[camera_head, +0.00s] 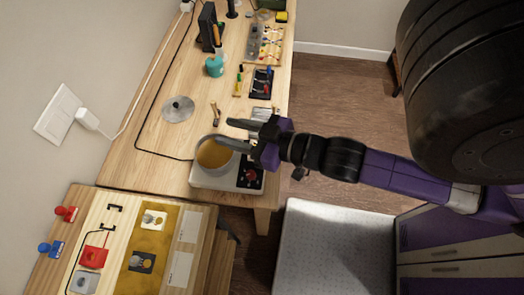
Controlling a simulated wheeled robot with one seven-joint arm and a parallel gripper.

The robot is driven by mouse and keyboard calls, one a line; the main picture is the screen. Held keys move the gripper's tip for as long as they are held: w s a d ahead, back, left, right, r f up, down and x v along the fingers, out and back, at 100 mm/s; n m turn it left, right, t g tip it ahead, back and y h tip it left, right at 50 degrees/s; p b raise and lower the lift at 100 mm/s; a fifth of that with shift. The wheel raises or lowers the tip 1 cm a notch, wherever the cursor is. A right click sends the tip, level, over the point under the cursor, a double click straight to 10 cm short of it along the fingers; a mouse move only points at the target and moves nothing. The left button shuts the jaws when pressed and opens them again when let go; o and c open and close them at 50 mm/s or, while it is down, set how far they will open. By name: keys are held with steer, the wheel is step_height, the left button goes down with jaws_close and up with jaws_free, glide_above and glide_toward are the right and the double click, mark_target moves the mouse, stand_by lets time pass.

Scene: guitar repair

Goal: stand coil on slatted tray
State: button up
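The lower finger passes over the rim of a pot. A teal, rounded item (214,66), possibly the coil, stands farther back on the bench; it is too small to be sure. A pale, ribbed item (265,113), possibly the slatted tray, lies just behind my gripper and is partly hidden by it. A flat grey disc (178,109) lies on the bench to the left of my gripper.
A pot of amber liquid (214,154) sits on a pale hot plate (207,181) under my gripper. A black tool tray (261,83) and a compartment tray (264,46) lie farther back. A black cable runs along the left. Bare bench (150,165) shows left of the pot.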

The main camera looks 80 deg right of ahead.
steer(key=s+a+r+n+y, duration=0.1)
steer(key=s+a+n+y, duration=0.1)
steer(key=s+a, duration=0.7)
steer(key=a+y, duration=0.1)
steer(key=a, duration=0.2)
steer(key=shift+r, duration=0.35)
steer(key=shift+s+a+f, duration=0.1)
steer(key=shift+f+b, duration=0.35)
steer(key=shift+b, duration=0.05)
